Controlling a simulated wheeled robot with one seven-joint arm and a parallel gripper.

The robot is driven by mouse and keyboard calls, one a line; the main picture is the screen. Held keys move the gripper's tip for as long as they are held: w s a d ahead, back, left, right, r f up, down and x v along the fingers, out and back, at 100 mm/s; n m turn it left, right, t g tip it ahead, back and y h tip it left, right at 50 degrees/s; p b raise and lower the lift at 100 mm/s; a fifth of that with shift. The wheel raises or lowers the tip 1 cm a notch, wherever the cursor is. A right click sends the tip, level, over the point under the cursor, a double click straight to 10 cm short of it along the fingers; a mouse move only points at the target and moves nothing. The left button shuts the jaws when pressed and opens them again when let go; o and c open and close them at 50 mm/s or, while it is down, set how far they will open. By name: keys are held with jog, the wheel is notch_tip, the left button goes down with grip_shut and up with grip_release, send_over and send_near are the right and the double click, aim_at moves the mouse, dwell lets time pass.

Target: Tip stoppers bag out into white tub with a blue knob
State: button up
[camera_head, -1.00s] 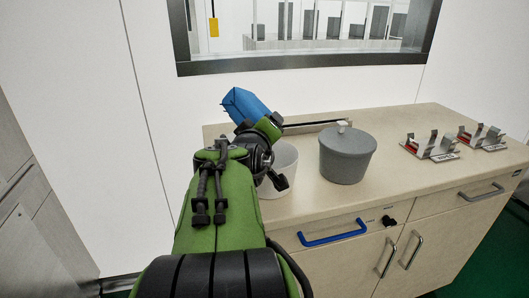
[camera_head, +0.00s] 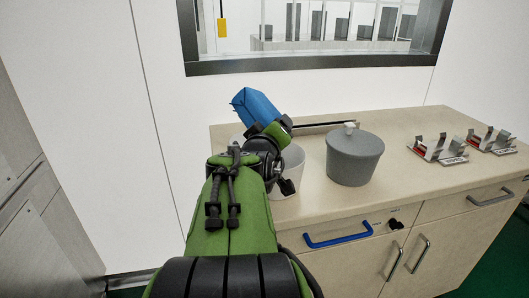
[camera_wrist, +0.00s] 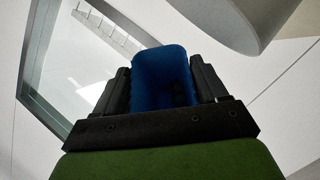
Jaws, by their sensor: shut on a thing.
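My gripper (camera_head: 266,122) is shut on the blue stoppers bag (camera_head: 255,106), held above the left part of the counter. The bag leans up and left in the head view. In the wrist view the bag (camera_wrist: 162,72) stands between the two black fingers, with a dark hollow in it; no stoppers can be made out. The white tub (camera_head: 293,165) stands on the counter behind my arm, which hides much of it. I see no blue knob on the part that shows. I cannot tell whether the bag is directly over the tub.
A grey lidded tub (camera_head: 354,160) with a pale knob stands right of the white tub. Two metal racks (camera_head: 438,150) stand further right. The counter front has a blue handle (camera_head: 338,234) and metal handles. A window (camera_head: 320,30) is in the wall behind.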

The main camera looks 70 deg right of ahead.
jog(key=shift+s+a+f+m+h, duration=0.1)
jog(key=shift+s+f+m+h, duration=0.15)
jog(key=shift+m, duration=0.25)
dwell(0.6)
jog(key=shift+r, duration=0.1)
